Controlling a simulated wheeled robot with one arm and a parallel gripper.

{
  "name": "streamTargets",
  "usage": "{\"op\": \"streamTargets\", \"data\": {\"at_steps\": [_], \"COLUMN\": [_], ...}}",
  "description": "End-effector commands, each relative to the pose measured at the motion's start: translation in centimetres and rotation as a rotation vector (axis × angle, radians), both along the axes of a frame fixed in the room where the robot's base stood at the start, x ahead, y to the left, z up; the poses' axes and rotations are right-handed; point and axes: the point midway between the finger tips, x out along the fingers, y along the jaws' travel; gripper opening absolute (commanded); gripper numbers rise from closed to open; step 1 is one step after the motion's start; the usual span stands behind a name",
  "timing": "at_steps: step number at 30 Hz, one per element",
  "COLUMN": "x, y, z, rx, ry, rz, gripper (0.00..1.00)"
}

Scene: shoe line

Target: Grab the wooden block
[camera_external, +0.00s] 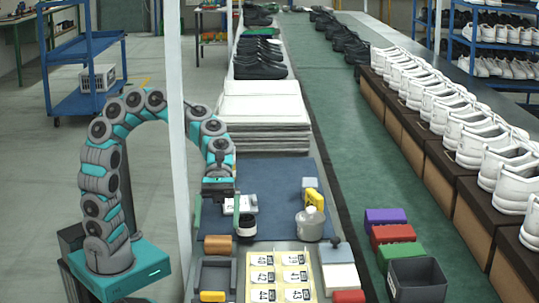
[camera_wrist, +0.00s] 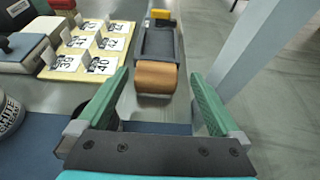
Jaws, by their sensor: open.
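The wooden block (camera_external: 217,244) is a small brown block on the left side of the workbench, just in front of a grey tray. In the wrist view the wooden block (camera_wrist: 156,77) shows an orange-brown rounded top, ahead of my gripper and framed between its two green fingers. My gripper (camera_external: 217,222) is open and empty, with its fingers pointing down over the bench beyond the block in the external view. The fingers appear apart from the block; the exact height gap cannot be told.
A grey tray (camera_external: 215,274) with a yellow piece adjoins the block. A numbered card board (camera_external: 279,278), a dark-lidded jar (camera_external: 247,224) and a white bottle (camera_external: 310,223) stand to the right. A white post (camera_external: 178,150) rises close left of the bench. The blue mat (camera_external: 265,185) has bare room.

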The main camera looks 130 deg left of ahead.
Motion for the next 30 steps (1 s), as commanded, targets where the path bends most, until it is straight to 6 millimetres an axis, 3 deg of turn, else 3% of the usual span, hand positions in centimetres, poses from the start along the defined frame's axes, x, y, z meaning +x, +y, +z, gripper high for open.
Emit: {"op": "streamTargets", "data": {"at_steps": [13, 18, 26, 30], "x": [3.3, 4.5, 4.7, 4.7], "y": [-2.8, -3.9, -4.0, -4.0], "z": [-3.1, -3.3, -3.1, -3.1], "rx": [0.003, 0.002, 0.002, 0.002], "ry": [0.002, -0.001, 0.000, 0.000], "rz": [-0.004, 0.000, 0.001, 0.001], "gripper": [1.00, 1.00, 1.00, 0.86]}}
